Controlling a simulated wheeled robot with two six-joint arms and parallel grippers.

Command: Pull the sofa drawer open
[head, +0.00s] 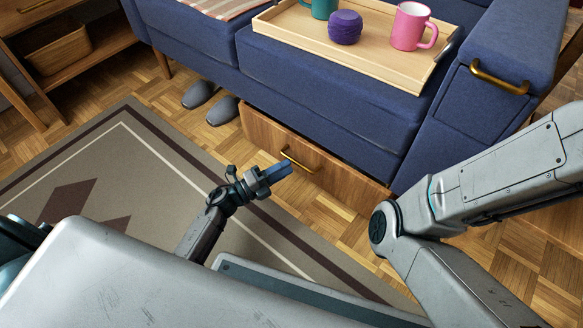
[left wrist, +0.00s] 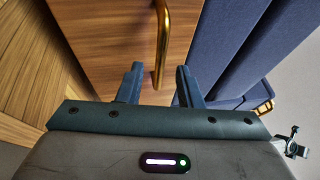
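The blue sofa (head: 330,85) has a wooden drawer (head: 345,180) low in its front, with no gap visible above it. A brass bar handle (head: 297,161) is on the drawer front. My left gripper (head: 289,169) is just in front of the handle. In the left wrist view the left gripper (left wrist: 158,85) is open, and the handle (left wrist: 161,45) stands beyond and between its two fingertips. Contact is not visible. My right gripper is outside the head view; a small dark gripper (left wrist: 291,143), apparently my right one, shows at the right edge of the left wrist view.
A wooden tray (head: 425,85) with a pink mug (head: 410,27), a purple yarn ball (head: 345,27) and a teal mug (head: 320,8) rests on the sofa. Another brass handle (head: 498,80) is on the sofa arm. Grey slippers (head: 222,110) lie left of the drawer. A rug (head: 110,160) covers the floor.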

